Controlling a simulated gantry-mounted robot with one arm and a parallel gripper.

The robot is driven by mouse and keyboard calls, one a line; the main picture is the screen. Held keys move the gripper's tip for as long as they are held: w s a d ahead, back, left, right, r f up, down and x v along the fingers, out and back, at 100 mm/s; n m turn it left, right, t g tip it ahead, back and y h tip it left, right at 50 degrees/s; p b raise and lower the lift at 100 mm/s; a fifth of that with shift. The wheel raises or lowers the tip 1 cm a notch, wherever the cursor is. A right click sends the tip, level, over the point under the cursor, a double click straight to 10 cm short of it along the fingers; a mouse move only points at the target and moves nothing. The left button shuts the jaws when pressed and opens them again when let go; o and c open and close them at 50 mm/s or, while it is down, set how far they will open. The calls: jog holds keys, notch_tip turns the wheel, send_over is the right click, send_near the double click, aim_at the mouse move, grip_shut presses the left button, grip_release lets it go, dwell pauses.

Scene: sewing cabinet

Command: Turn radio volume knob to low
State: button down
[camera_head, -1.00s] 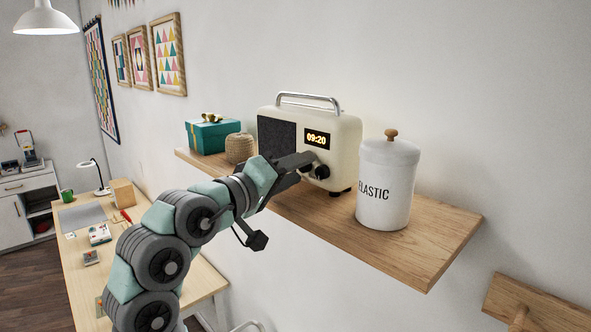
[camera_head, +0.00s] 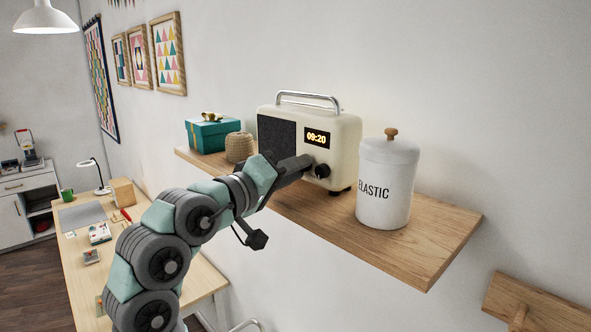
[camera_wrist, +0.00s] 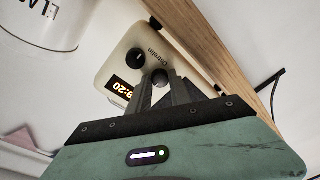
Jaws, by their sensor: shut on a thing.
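The cream radio (camera_head: 346,130) stands on the wooden shelf, with a dark speaker panel, a metal handle and a lit display (camera_head: 317,138) reading 09:20. One dark knob (camera_head: 322,171) shows below the display; it also shows in the wrist view (camera_wrist: 137,58), clear of my fingers. My gripper (camera_head: 309,162) is at the radio's front. In the wrist view its fingers (camera_wrist: 162,83) are closed around the second round knob (camera_wrist: 160,75), whose lower part they hide. I cannot read either knob's setting or tell which is volume.
A white ELASTIC canister (camera_head: 384,195) stands right of the radio on the shelf (camera_head: 430,232). A twine ball (camera_head: 239,147) and a teal gift box (camera_head: 208,134) stand to the left. Below is a worktable (camera_head: 150,205) with small items.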

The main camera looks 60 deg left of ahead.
jog(key=shift+f+m+b, duration=0.25)
jog(key=shift+m+b, duration=0.65)
jog(key=shift+b, duration=0.1)
jog(key=m+b, duration=0.2)
jog(key=shift+m+t, duration=0.3)
jog(key=shift+t, duration=0.1)
jog(key=m+b, duration=0.5)
jog(key=shift+a+f+m, duration=0.1)
jog(key=shift+f+m, duration=0.05)
jog(key=shift+m, duration=0.25)
jog(key=m+b, duration=0.2)
jog(key=m, duration=0.2)
jog(key=shift+t+h, duration=0.4)
jog(key=shift+a+r+m+h+b, duration=0.15)
jog(key=shift+m+b, duration=0.25)
jog(key=shift+m, duration=0.5)
jog(key=shift+d+r+m+h+b, duration=0.15)
jog(key=shift+m+b, duration=0.25)
jog(key=shift+m, duration=0.5)
jog(key=shift+a, duration=0.1)
jog(key=c, duration=1.2)
grip_release()
